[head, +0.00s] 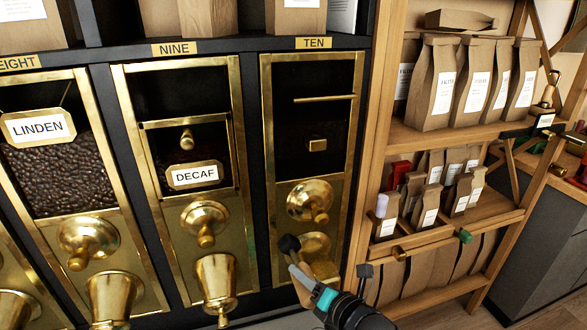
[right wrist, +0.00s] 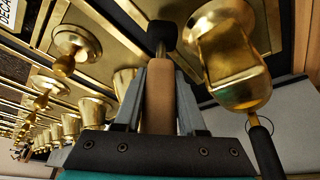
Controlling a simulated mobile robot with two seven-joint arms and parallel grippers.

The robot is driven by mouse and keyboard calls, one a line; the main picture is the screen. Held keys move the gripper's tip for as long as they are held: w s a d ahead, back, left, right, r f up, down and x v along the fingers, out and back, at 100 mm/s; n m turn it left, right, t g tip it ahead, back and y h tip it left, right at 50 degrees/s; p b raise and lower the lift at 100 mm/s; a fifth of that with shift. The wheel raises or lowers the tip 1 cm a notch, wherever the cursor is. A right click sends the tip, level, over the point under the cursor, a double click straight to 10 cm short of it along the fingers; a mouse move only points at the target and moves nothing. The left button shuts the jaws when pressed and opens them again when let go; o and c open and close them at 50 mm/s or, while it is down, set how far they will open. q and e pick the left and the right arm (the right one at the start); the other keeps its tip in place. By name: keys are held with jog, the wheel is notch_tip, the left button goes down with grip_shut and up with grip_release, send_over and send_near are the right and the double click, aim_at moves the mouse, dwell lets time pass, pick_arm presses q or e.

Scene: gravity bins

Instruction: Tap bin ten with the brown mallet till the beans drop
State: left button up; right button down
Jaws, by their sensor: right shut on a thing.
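Bin ten (head: 358,100) is the brass-framed bin under the TEN plate at the right end of the row. Its window is dark, with a brass bar and a small brass fitting; I see no beans in it. Below are a round brass knob (head: 310,200) and a brass chute (head: 318,245). My right gripper (head: 301,280) is in front of the chute, shut on the mallet. In the right wrist view the mallet's brown handle (right wrist: 158,95) is between the fingers, its dark head (right wrist: 163,36) beyond them. I cannot tell whether the head touches the bin. My left gripper is not in view.
Bin nine (head: 235,130), labelled DECAF, is to the left, then bin eight (head: 90,120), with beans behind its LINDEN label. A wooden shelf (head: 470,140) with brown paper bags stands close on the right. A brass scoop-like piece (right wrist: 235,75) is right of the mallet in the wrist view.

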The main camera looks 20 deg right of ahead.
aim_at(300, 266)
jog(key=shift+w, duration=0.1)
jog(key=w, duration=0.3)
jog(key=shift+b, duration=0.4)
jog(key=shift+s+p, duration=0.45)
jog(key=shift+s, duration=0.3)
jog(key=shift+s+r+p, duration=0.15)
jog(key=shift+s+p, duration=0.35)
jog(key=shift+s, duration=0.35)
jog(key=shift+w, duration=0.1)
